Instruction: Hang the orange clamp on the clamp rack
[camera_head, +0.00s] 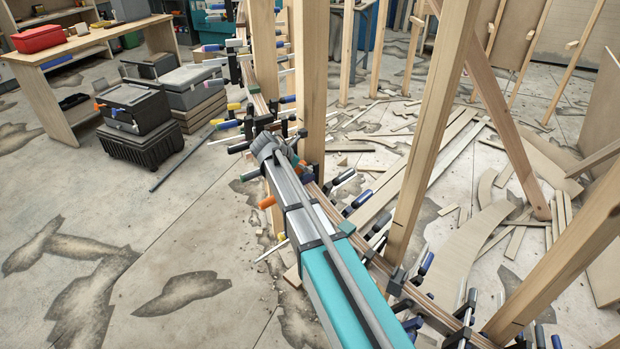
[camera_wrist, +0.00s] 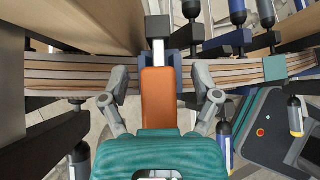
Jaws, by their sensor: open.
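The orange clamp (camera_wrist: 159,95) shows its orange handle in the centre of the wrist view, with a light metal bar and dark jaw above it. Its dark jaws lie at the layered wooden stringer (camera_wrist: 60,70). My gripper (camera_wrist: 159,76) is open, with one finger on each side of the handle and visible gaps between. In the head view, an orange handle (camera_head: 267,202) sticks out left of the stringer beside my arm, which hides much around it. The fingers are not clear there. I cannot make out the clamp rack with certainty.
Several blue-handled clamps (camera_head: 427,263) line the stringer. Upright wooden posts (camera_head: 432,125) stand close on the right, with a slanted brace behind. Wood offcuts (camera_head: 470,245) litter the right floor. Tool cases (camera_head: 135,110) and a workbench (camera_head: 60,60) stand back left.

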